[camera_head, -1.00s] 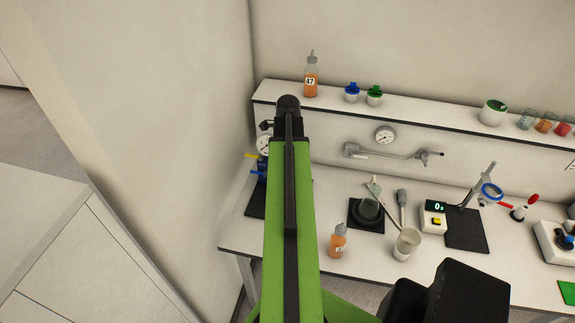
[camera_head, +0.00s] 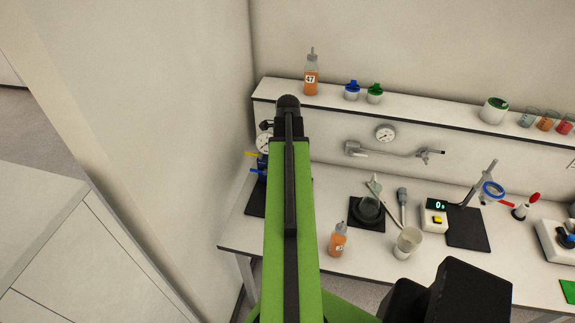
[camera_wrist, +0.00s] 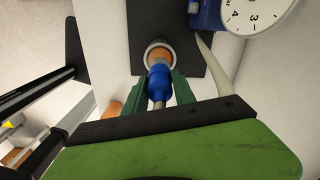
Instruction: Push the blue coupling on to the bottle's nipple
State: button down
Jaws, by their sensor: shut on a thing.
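In the wrist view, the blue coupling (camera_wrist: 159,84) is between the two green fingers of my gripper (camera_wrist: 161,76), which is shut on it. A grey hose or stem (camera_wrist: 159,104) runs back from the coupling towards my wrist. Straight beyond the coupling is a bottle (camera_wrist: 160,54), seen from above as a pale ring with orange inside. The bottle is on a black mat (camera_wrist: 140,30). The coupling covers the bottle's nipple, so I cannot tell whether the two touch. In the head view, my own arm hides the gripper, coupling and this bottle.
A dial gauge (camera_wrist: 262,12) and a blue body (camera_wrist: 206,14) stand close beside the bottle. A pale curved tube (camera_wrist: 216,62) is right of my fingers. On the bench are an orange bottle (camera_head: 338,240), a beaker (camera_head: 408,242) and a scale (camera_head: 433,215). Bottle 47 (camera_head: 311,77) is on the shelf.

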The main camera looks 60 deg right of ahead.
jog(key=shift+f+b, duration=0.65)
jog(key=shift+f, duration=0.05)
jog(key=c, duration=0.9)
grip_release()
jog(key=shift+c, duration=0.2)
jog(key=shift+r, duration=0.15)
notch_tip(320, 180, up, 8)
jog(key=p, duration=0.8)
jog(key=shift+f, duration=0.35)
